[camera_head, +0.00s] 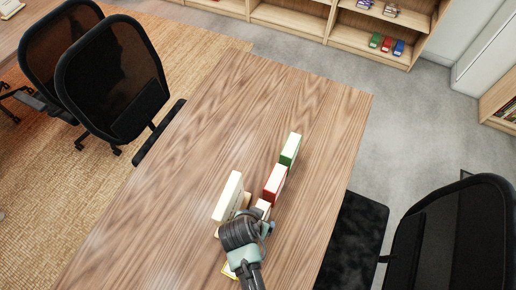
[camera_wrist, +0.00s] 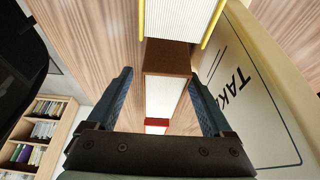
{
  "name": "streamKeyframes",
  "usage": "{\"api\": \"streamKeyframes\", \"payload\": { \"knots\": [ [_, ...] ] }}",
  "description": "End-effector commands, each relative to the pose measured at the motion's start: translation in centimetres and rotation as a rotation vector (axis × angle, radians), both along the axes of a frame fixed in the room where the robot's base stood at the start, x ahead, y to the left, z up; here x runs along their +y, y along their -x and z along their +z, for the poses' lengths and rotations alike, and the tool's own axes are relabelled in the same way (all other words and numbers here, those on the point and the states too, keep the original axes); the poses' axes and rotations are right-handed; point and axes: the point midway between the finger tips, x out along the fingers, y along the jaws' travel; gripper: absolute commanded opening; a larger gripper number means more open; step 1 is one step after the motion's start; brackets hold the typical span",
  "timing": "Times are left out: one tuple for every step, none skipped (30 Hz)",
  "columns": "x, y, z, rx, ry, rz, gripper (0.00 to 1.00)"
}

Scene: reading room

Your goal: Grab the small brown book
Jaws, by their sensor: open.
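The small brown book (camera_wrist: 168,58) stands between my fingers in the wrist view, its brown cover edge up and its white pages facing me. In the head view only a small part of what appears to be this book (camera_head: 263,206) shows past my gripper (camera_head: 262,224). In the wrist view my gripper (camera_wrist: 160,82) is open, with one blue finger on each side of the book. A narrow gap seems to show at the left finger; whether the right finger touches is unclear.
A red book (camera_head: 275,183) and a green book (camera_head: 290,149) stand beyond in a row. A cream block with lettering (camera_head: 228,196) stands close on the left. The far table (camera_head: 215,100) is clear.

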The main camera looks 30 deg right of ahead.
Motion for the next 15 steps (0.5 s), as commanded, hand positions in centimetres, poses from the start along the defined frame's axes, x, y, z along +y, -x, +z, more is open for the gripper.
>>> {"api": "streamKeyframes", "payload": {
  "knots": [
    [-0.3, -0.3, -0.4, 0.002, 0.0, -0.002, 0.85],
    [-0.4, -0.5, -0.7, 0.0, 0.0, -0.001, 0.85],
    [-0.5, -0.6, -1.2, 0.002, 0.0, -0.002, 0.85],
    [-0.6, -0.8, -1.4, 0.002, 0.0, -0.002, 0.85],
    [-0.8, -0.9, -1.9, 0.0, 0.0, -0.002, 0.85],
    [-0.9, -1.0, -2.3, 0.001, 0.0, -0.003, 0.85],
    [-1.0, -1.0, -2.6, 0.001, 0.0, -0.003, 0.85],
    [-1.1, -1.1, -2.8, 0.0, 0.0, -0.002, 0.85],
    [-1.1, -1.2, -3.1, 0.001, 0.001, -0.003, 0.85],
    [-1.2, -1.2, -3.2, 0.0, 0.0, -0.002, 0.85],
    [-1.2, -1.3, -3.3, -0.001, 0.0, -0.002, 0.85],
    [-1.2, -1.3, -3.4, -0.001, 0.0, -0.002, 0.85],
    [-1.3, -1.3, -3.4, -0.001, 0.0, -0.002, 0.85],
    [-1.3, -1.3, -3.5, -0.001, 0.0, -0.002, 0.85],
    [-1.2, -1.3, -3.5, -0.001, 0.001, -0.001, 0.85]
  ]
}}
